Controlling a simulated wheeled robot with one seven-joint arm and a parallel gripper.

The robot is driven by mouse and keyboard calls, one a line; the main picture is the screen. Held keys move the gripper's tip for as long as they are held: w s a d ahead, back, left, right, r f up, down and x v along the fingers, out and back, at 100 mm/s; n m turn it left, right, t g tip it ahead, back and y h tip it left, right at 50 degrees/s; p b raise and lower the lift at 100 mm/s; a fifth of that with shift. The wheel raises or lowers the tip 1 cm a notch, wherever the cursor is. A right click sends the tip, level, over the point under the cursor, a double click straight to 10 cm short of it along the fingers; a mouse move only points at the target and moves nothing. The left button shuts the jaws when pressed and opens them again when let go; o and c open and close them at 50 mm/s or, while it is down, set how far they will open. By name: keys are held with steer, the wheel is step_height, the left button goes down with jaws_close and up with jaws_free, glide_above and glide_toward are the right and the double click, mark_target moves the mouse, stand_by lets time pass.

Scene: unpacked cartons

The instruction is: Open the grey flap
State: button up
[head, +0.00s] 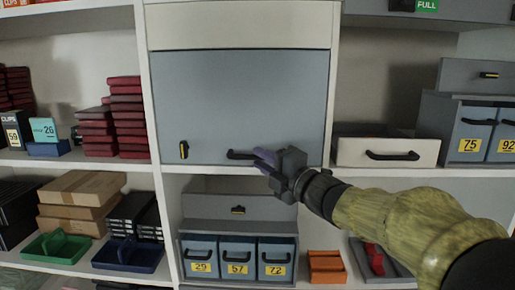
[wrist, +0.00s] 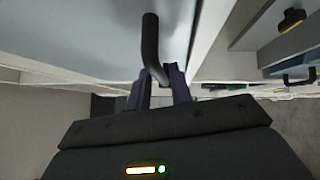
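The grey flap (head: 240,95) is a wide flat panel in the middle of the shelving and looks closed, flush in its frame. Its black bar handle (head: 240,154) is near the lower edge. A yellow and black latch (head: 183,150) sits left of the handle. My gripper (head: 262,158) is at the handle's right end and hides part of it. In the wrist view the handle (wrist: 150,45) runs down to between the two dark fingers (wrist: 161,88). The fingers stand apart; a firm grip on the handle does not show. The flap also shows in the wrist view (wrist: 90,35).
Below the flap is a grey box above several numbered bins (head: 238,250). A white drawer (head: 385,150) with a black handle is at right. Red books (head: 125,120) and cartons (head: 80,190) stand at left. The space in front of the flap's upper part looks clear.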

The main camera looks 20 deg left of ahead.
steer(key=shift+p+x, duration=0.3)
steer(key=shift+x, duration=0.85)
steer(key=shift+d, duration=0.1)
steer(key=shift+c, duration=0.4)
jaws_close()
steer(key=shift+s, duration=0.2)
